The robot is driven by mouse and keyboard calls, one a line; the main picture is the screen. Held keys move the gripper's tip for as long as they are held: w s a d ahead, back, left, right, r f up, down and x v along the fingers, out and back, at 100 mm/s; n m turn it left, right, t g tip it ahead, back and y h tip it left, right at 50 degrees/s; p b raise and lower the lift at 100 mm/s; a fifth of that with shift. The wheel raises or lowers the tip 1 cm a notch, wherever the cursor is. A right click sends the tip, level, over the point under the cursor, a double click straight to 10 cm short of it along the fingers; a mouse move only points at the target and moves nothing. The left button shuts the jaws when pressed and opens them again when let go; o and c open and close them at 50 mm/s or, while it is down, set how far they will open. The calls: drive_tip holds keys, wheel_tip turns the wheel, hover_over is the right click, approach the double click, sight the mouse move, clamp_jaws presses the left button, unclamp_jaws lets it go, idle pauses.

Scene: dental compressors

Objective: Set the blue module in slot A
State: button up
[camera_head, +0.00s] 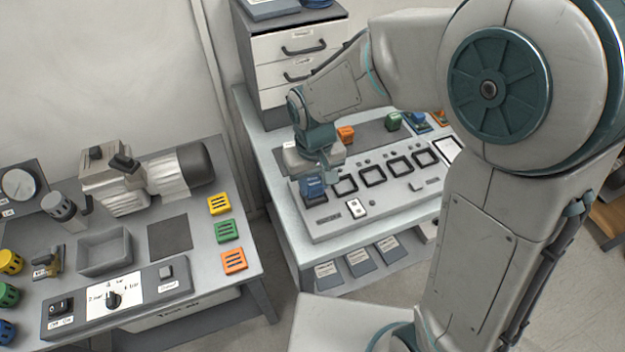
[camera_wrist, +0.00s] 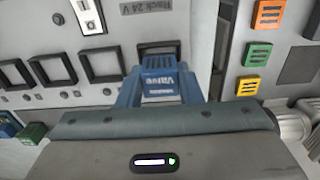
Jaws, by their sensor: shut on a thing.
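The blue module (camera_head: 313,190) is at the left end of the rack panel (camera_head: 340,218), over the leftmost slot position. In the wrist view the blue module (camera_wrist: 160,84) shows an upside-down "Valve" label, between the fingers of my gripper (camera_wrist: 160,96). My gripper (camera_head: 322,177) is shut on it from above. Part of a dark slot frame (camera_wrist: 168,44) shows just beyond the module. The module hides most of that slot, and I cannot tell whether it is seated or just above. I cannot read any slot letter.
Several empty black-framed slots (camera_head: 373,174) run to the right of the module. A white switch (camera_head: 353,207) sits in front of them. Orange (camera_head: 346,134) and green (camera_head: 393,121) modules stand behind the panel. A drawer cabinet (camera_head: 297,62) stands at the back. Another bench with a compressor (camera_head: 150,178) is left.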

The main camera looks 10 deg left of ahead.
drive_tip(key=shift+f, duration=0.2)
drive_tip(key=shift+f+b, duration=0.45)
drive_tip(key=shift+b, duration=0.1)
drive_tip(key=shift+f, duration=0.2)
idle(0.4)
drive_tip(key=o, duration=1.4)
drive_tip(key=shift+r, duration=0.15)
wheel_tip(320, 180, up, 7)
drive_tip(key=p, duration=0.5)
